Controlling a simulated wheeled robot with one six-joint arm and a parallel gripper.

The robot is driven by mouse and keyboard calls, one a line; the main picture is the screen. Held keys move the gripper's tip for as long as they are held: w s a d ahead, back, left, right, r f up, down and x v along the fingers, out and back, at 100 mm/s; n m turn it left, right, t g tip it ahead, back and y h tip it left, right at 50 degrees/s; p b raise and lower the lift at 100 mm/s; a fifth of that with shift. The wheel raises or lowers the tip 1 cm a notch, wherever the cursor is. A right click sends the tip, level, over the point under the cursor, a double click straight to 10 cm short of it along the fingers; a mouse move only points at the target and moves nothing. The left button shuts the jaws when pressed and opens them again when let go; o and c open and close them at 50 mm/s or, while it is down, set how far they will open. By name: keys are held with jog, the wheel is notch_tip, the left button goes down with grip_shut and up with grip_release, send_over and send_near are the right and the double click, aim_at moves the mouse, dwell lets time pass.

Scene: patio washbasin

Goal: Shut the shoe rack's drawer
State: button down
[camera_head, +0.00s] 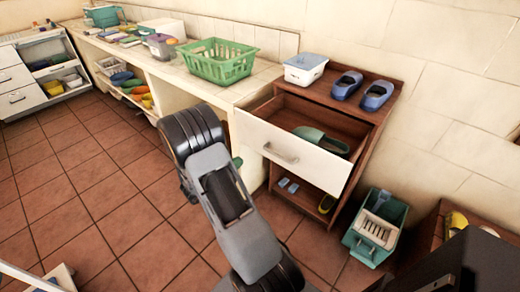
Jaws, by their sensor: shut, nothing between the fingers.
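The brown wooden shoe rack (385,121) stands against the tiled wall, right of centre. Its drawer is pulled out towards me, with a white front (314,169) and a bar handle (281,153). A green shoe (321,139) lies inside the drawer. The front looks unobstructed from this side. My arm rises from the bottom centre, left of the drawer, and its grey link and dark joints fill the middle. My gripper cannot be made out; the arm's own links seem to hide it.
On the rack top are a white-blue tub (305,69) and blue shoes (347,85). Small shoes lie on its lower shelf. A teal bin (375,228) stands right of the rack. A counter with a green basket (218,63) runs left. The tiled floor (80,185) at left is clear.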

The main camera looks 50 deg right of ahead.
aim_at(264, 142)
jog(key=d, duration=0.5)
jog(key=d+f+n+t, duration=0.1)
jog(key=d, duration=0.3)
jog(key=w+d+f+n, duration=0.1)
jog(key=d, duration=0.4)
jog(key=shift+d+t+h+p, duration=0.3)
jog(key=shift+p, duration=0.05)
